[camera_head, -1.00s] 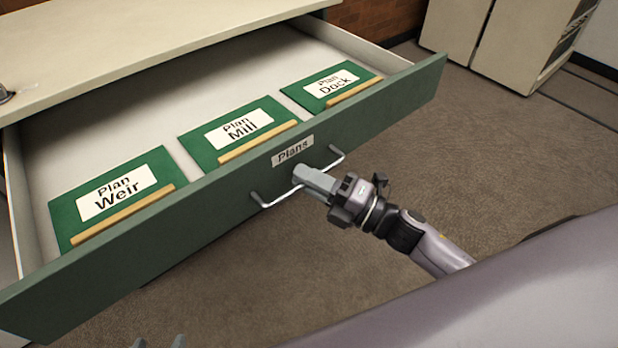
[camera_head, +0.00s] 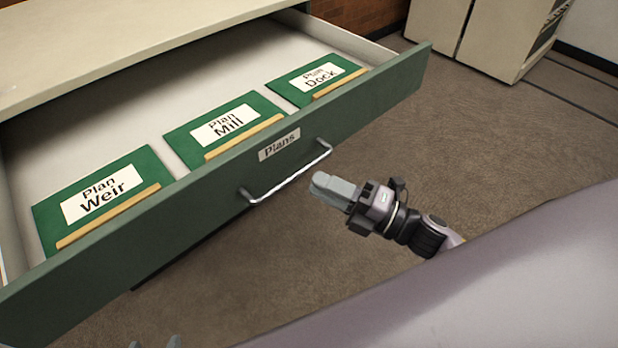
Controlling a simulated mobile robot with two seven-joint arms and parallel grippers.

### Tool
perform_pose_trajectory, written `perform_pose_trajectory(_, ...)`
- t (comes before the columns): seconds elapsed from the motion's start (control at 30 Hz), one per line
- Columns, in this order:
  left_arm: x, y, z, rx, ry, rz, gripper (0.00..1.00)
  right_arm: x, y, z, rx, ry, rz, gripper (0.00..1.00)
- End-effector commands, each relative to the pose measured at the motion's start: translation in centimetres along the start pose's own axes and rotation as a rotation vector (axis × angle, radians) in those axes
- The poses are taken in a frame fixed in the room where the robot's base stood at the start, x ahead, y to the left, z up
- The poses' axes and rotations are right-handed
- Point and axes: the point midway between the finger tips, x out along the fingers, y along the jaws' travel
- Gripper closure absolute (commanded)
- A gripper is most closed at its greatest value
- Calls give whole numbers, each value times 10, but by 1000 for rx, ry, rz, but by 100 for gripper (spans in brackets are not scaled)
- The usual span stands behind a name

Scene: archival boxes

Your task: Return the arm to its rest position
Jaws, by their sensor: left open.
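My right gripper (camera_head: 334,190) is in the middle of the head view, apart from the drawer's metal handle (camera_head: 287,177) and to its right. Its fingers overlap from this angle, so I cannot tell how wide they are; nothing shows between them. My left gripper (camera_head: 156,344) shows only as two fingertips at the bottom edge, spread apart and open. The green drawer (camera_head: 225,180), labelled Plans, stands pulled open.
Three green folders lie in the drawer: Plan Weir (camera_head: 100,200), Plan Mill (camera_head: 222,130) and Plan Dock (camera_head: 317,80). The beige cabinet top (camera_head: 110,35) is above it. Pale cabinets (camera_head: 505,38) stand at the back right. Brown carpet (camera_head: 480,130) is open in between.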

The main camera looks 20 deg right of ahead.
Motion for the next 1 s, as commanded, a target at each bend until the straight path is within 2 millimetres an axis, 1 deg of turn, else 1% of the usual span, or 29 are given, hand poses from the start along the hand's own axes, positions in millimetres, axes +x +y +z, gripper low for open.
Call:
perform_pose_trajectory(0.03,0,0,0,0,0,0,32,-5,-1,0,0,0,-1,77)
perform_pose_trajectory(0.1,0,0,0,0,1,1,32,-10,0,0,0,0,-1,77)
perform_pose_trajectory(0.2,0,0,0,2,1,1,32,-13,0,0,-1,0,0,77)
perform_pose_trajectory(0.77,-2,-1,-2,11,3,1,32,-13,2,0,19,-12,-2,77)
perform_pose_trajectory(0.87,-9,-1,-12,13,6,0,32,-14,6,3,127,-85,-17,77)
perform_pose_trajectory(0.97,-21,-1,-28,18,11,-2,32,-20,8,8,355,-235,-52,77)
perform_pose_trajectory(1.0,-27,-1,-36,20,12,-4,32,-25,7,9,474,-312,-69,77)
